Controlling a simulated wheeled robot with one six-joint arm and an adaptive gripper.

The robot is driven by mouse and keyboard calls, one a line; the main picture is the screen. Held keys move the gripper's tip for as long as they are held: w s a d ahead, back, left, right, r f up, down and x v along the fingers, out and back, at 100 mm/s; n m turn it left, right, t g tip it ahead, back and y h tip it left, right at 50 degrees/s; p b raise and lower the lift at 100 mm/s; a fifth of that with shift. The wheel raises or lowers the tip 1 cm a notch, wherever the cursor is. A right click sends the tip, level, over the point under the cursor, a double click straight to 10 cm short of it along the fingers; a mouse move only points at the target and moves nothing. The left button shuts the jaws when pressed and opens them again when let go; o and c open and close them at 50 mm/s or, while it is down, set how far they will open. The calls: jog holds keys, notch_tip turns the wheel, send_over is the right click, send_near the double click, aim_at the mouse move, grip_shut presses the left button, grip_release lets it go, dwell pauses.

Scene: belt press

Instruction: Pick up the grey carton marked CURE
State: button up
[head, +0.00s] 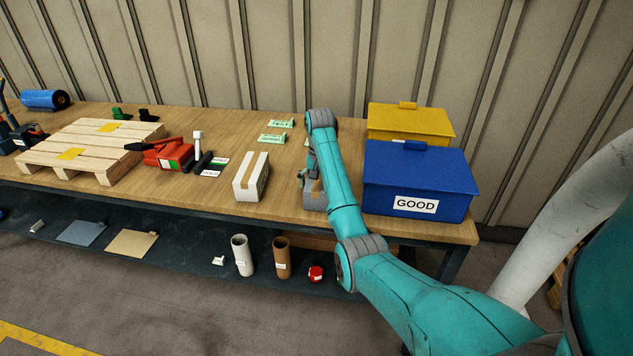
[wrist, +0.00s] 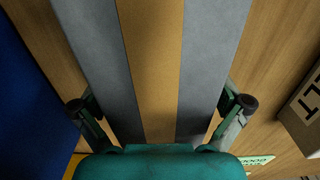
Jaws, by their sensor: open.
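The grey carton (head: 313,200) stands on the wooden bench, partly hidden behind my arm in the head view. In the wrist view its grey top (wrist: 80,30) with a brown lengthwise strip fills the middle. No CURE marking is readable on it. My gripper (wrist: 160,105) is open above the carton, with one finger towards each long side. I cannot tell whether the fingers touch it. In the head view my gripper is mostly hidden by my arm.
A blue GOOD bin (head: 425,180) stands right of the carton, a yellow bin (head: 410,122) behind it. A white carton (head: 245,183) stands to the left with bare bench between. Green cards (head: 272,138) lie behind. A red tool (head: 168,157) and a pallet (head: 90,142) lie farther left.

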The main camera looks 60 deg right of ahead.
jog(key=c, duration=1.6)
jog(key=shift+r, duration=0.1)
jog(key=shift+c, duration=0.2)
